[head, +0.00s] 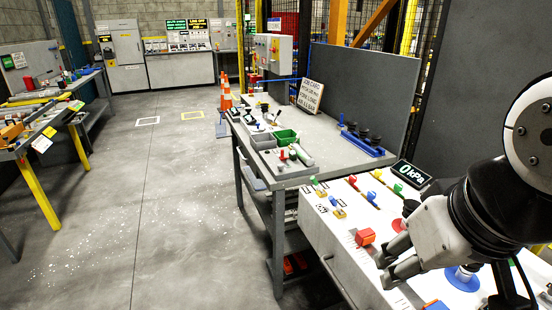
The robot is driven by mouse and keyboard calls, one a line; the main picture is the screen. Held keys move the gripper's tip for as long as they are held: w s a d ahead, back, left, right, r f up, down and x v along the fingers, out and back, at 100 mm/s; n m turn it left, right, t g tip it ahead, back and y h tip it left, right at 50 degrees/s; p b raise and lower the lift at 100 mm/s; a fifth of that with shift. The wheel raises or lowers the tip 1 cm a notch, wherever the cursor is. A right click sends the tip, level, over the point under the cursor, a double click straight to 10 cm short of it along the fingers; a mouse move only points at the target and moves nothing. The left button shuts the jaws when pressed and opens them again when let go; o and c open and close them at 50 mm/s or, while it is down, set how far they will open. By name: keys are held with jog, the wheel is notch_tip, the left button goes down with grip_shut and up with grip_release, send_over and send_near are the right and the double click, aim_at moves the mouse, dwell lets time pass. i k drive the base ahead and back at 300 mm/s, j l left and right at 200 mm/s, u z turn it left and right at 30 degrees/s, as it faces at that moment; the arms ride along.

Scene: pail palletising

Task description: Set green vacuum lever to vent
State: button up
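The white control panel (330,236) at the lower right carries coloured levers. A lever with a green knob (397,187) stands near the panel's far right edge, just below the black display (413,173) that reads 0 kPa. Another small green-topped control (316,181) is at the panel's far left corner. The vent label cannot be read. My gripper (382,272) is over the near part of the panel, nearer the camera than the green levers and apart from them. Its fingers are spread with nothing seen between them. The wrist hides some of the panel.
Red (352,181), yellow (377,173) and blue (334,200) levers stand on the panel. A red block (365,237) is close to my fingers. A grey workbench (330,158) with bins and a blue rack (362,142) lies beyond. The floor at left is open.

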aim_at(312, 178)
jog(key=i+j, duration=0.1)
jog(key=j, duration=0.45)
jog(key=i+j+z, duration=0.1)
jog(key=j, duration=0.45)
jog(key=i+j, duration=0.35)
jog(key=j+z, duration=0.05)
